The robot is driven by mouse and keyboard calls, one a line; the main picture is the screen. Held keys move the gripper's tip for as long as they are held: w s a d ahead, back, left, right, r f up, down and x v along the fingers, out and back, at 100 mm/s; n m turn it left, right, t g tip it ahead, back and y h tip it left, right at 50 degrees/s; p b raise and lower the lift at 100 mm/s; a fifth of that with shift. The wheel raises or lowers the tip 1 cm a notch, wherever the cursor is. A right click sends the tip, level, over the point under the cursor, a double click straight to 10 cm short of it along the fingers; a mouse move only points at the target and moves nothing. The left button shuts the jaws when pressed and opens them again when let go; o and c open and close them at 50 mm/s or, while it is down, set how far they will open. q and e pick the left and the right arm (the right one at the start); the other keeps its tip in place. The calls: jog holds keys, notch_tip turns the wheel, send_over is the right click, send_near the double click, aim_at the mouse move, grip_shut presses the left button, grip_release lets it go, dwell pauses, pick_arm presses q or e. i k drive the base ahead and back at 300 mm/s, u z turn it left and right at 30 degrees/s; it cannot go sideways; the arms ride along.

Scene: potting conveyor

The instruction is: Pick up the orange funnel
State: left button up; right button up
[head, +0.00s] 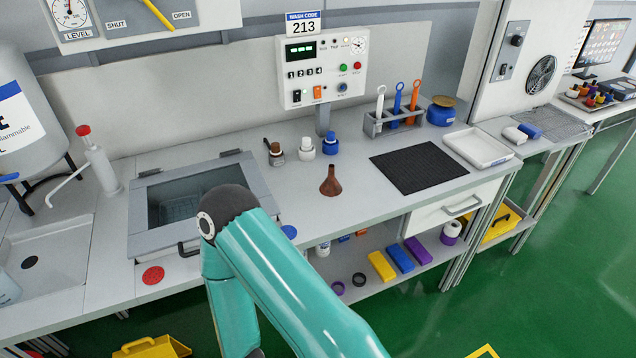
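A small brown funnel (331,182) stands on the grey worktop in the head view, wide end down and spout up. It is the only funnel I can make out; its colour reads brown rather than bright orange. Nothing touches it. One of my teal arms bends in front of the bench at the lower middle, to the left of the funnel. Neither of my grippers shows in this view.
Several small bottles, including a blue-and-white one (330,143), stand behind the funnel near the control panel (323,70). The worktop around the funnel is clear.

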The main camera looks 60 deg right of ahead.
aim_at(331, 187)
jog(key=z, duration=0.05)
jog(key=k, duration=1.8)
jog(key=z, duration=1)
jog(key=i, duration=0.3)
jog(key=z, duration=1.25)
jog(key=i, duration=0.8)
jog(key=u, duration=0.5)
